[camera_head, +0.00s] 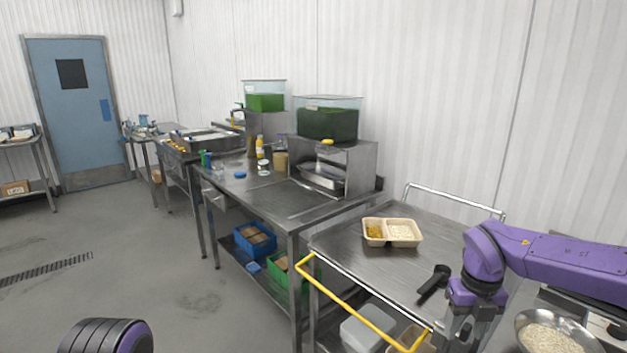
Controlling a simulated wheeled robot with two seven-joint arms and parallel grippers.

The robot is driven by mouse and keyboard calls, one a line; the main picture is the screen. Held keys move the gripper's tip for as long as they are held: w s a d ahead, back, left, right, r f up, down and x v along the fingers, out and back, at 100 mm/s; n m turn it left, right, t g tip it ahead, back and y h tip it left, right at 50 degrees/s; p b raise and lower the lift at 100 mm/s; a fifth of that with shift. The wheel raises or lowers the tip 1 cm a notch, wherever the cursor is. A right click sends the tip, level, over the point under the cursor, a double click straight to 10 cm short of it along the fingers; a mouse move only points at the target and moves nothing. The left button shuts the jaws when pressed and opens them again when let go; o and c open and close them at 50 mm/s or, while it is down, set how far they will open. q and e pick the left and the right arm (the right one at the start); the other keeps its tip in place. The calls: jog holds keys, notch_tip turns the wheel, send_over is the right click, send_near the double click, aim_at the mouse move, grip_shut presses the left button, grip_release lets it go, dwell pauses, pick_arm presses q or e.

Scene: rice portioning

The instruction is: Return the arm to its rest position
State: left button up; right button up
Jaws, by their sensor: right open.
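My right arm comes in from the right, purple, bent down at its wrist. My right gripper (443,317) is at the arm's end, above the front right of the steel cart; it is open and I see nothing held between its dark fingers. A two-part beige tray (392,244) sits on the cart top, left of and behind the gripper, apart from it. One compartment holds yellow food, the other pale rice-like grains. Only a dark ribbed and purple part of my left arm shows at the bottom left; its gripper is out of the picture.
A metal bowl (520,320) of pale grains stands at the lower right, under my right arm. The cart has a yellow handle (350,305) in front and a rail (455,200) behind. A steel table (290,213) with bottles and containers stands to the left. Floor is clear at left.

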jog(key=s+d+f+n+t+h+b, duration=0.1)
jog(key=s+f+n+t+h, duration=0.2)
jog(key=f+n, duration=0.65)
jog(key=s+f+n+t+h, duration=0.3)
jog(key=f+n+t, duration=0.1)
jog(key=f+n, duration=0.55)
pick_arm(q)
jog(key=shift+s+f+b, duration=0.25)
jog(key=shift+f+b, duration=0.1)
jog(key=shift+f, duration=0.25)
jog(key=shift+s+f+b, duration=0.2)
jog(key=shift+f+b, duration=0.1)
jog(key=shift+f, duration=0.25)
pick_arm(e)
jog(key=s+f+n+g+y, duration=0.1)
jog(key=s+f+n, duration=0.2)
jog(key=s, duration=0.5)
jog(key=s+f+n+g+y, duration=0.1)
jog(key=s+f+n, duration=0.3)
jog(key=s+f, duration=0.2)
jog(key=s+a+f+n+g, duration=0.1)
jog(key=s+f+n, duration=0.3)
jog(key=s, duration=0.6)
jog(key=shift+f+y, duration=0.4)
jog(key=shift+f, duration=0.35)
jog(key=shift+s, duration=0.1)
